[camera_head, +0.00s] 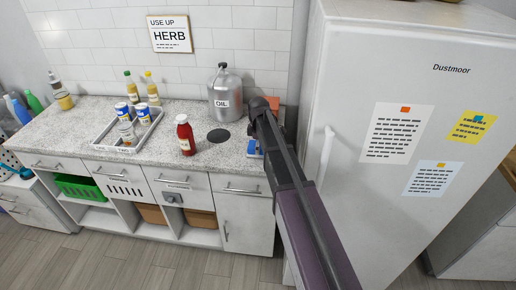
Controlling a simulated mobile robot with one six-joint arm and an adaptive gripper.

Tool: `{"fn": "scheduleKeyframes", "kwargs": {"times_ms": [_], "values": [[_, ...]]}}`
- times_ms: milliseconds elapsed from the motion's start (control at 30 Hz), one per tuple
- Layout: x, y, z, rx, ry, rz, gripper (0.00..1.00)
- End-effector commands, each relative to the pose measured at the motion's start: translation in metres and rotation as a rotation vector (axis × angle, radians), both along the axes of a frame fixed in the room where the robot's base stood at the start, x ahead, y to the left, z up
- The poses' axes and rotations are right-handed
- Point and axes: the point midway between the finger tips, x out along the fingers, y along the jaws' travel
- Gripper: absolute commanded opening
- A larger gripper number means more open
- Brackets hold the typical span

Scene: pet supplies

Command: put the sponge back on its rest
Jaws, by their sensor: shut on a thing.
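My arm reaches up from the bottom right over the counter and ends in a dark joint near the fridge's left side. My gripper's fingers are hidden behind the arm, so I cannot see them or anything between them. A small blue item (252,149) with a pale part shows at the arm's left edge, at the right end of the counter. The arm covers most of it, and I cannot tell whether it is the sponge or its rest. No other sponge is clearly visible. A dark round disc (218,136) lies bare on the counter.
The speckled counter (85,122) holds an oil canister (224,94), a red bottle (185,135), a grey tray (157,112) with cans and a jar, and several bottles behind and at the left. The white fridge (355,70) closes off the right side.

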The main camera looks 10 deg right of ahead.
Motion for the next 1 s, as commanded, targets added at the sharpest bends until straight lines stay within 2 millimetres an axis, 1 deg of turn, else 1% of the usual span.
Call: {"fn": "scheduleKeyframes", "kwargs": {"times_ms": [33, 100, 200, 667, 767, 833, 867, 900, 1000], "values": [[0.013, -0.002, -0.002, 0.0, 0.0, -0.001, 0.43], [0.021, -0.004, -0.002, 0.0, 0.0, 0.0, 0.43], [0.028, -0.006, -0.003, 0.0, 0.0, 0.0, 0.43], [0.031, -0.006, -0.003, 0.0, 0.0, 0.001, 0.43], [0.037, -0.008, -0.004, 0.0, 0.0, 0.001, 0.43], [0.045, -0.009, -0.005, 0.0, 0.0, 0.001, 0.43], [0.047, -0.01, -0.006, 0.0, 0.0, 0.001, 0.43], [0.044, -0.009, -0.012, 0.0, 0.0, 0.002, 0.43], [0.043, -0.009, -0.021, 0.0, 0.0, 0.002, 0.43]]}}
